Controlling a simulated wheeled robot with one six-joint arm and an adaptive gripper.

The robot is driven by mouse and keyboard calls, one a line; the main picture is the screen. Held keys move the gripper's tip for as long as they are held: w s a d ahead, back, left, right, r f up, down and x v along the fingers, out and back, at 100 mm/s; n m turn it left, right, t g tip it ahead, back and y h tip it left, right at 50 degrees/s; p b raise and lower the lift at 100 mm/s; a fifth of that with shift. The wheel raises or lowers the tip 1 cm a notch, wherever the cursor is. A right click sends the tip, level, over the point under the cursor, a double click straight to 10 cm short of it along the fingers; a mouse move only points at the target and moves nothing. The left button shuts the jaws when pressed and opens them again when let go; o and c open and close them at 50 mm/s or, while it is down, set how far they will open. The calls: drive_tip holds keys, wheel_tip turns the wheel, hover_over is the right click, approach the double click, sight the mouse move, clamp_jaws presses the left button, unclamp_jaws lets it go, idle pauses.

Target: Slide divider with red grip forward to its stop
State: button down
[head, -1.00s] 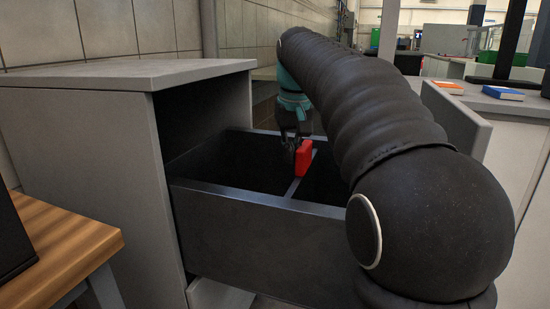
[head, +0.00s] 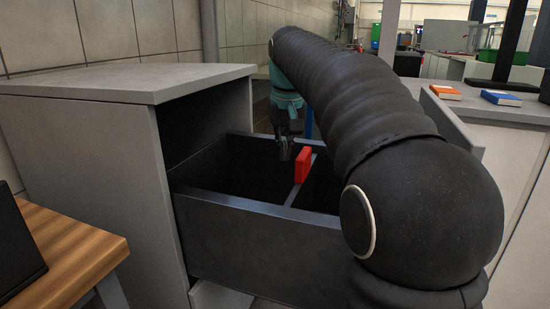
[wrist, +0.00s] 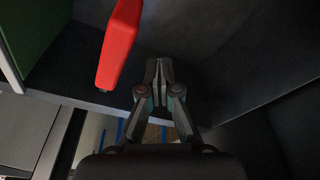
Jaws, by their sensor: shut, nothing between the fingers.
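The red grip (head: 302,165) stands on the thin divider (head: 293,196) inside the open grey drawer (head: 250,236). In the wrist view the red grip (wrist: 119,45) is at the upper left, close to the camera. My gripper (head: 284,157) is just left of the red grip in the head view, with a small gap between them. In the wrist view my gripper (wrist: 158,65) has its fingers together and empty, to the right of the red grip and apart from it. The divider's lower part is hidden by the drawer front.
A grey cabinet (head: 75,150) rises left of the drawer, its top overhanging the drawer's back left. A wooden table (head: 70,250) is at the lower left. My arm hides the drawer's right part.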

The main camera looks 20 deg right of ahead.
wheel_tip(320, 180, up, 8)
drive_tip(key=p, duration=0.7)
drive_tip(key=shift+f, duration=0.1)
idle(0.3)
